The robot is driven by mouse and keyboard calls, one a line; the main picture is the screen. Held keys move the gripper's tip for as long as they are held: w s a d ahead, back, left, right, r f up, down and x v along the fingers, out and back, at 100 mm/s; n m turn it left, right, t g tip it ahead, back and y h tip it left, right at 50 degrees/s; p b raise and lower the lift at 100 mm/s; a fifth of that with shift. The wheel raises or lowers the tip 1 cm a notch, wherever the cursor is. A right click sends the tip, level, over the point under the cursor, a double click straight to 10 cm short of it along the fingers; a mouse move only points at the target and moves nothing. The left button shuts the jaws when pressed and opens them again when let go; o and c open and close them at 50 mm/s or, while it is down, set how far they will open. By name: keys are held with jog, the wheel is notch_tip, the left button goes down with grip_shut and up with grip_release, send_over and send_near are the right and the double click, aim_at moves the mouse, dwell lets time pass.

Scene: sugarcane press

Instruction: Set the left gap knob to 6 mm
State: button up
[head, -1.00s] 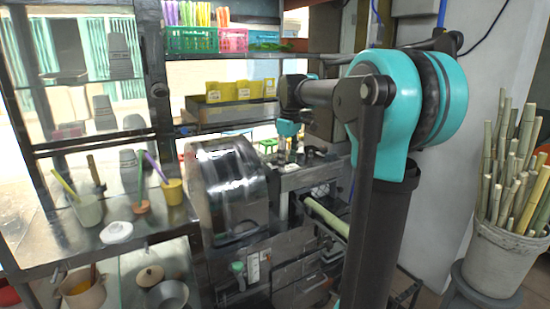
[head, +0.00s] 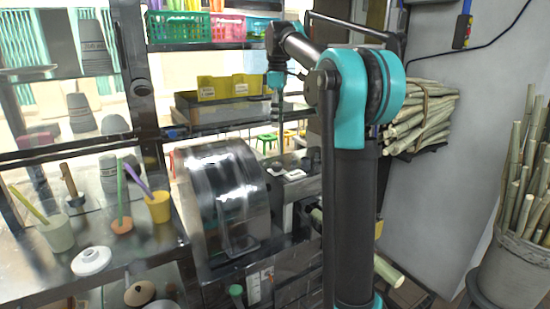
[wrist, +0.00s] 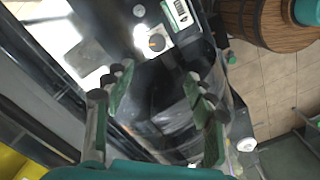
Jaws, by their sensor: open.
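The press, with its shiny metal drum cover (head: 222,185), stands left of my arm in the head view. A small green knob (head: 236,291) is low on its front, beside a pale scale plate (head: 262,284). I cannot tell for sure that it is the left gap knob. My gripper (head: 276,112) hangs pointing down above the back right of the press. In the wrist view my gripper (wrist: 160,88) has its fingers wide apart with nothing between them. Beyond them are a round dial (wrist: 156,43) on a white plate and a green-framed label (wrist: 180,12). The scale reading is too small to make out.
A shelf with cups and a white lid (head: 91,261) is at the left. Yellow bins (head: 220,88) and baskets sit on shelves behind. A cane bundle (head: 422,115) and a bucket of canes (head: 512,265) are at the right. A wooden barrel (wrist: 262,22) shows in the wrist view.

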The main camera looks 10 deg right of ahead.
aim_at(277, 164)
jog(key=f, duration=1.7)
jog(key=shift+w+f, duration=0.2)
jog(key=shift+w, duration=0.15)
jog(key=c, duration=1.2)
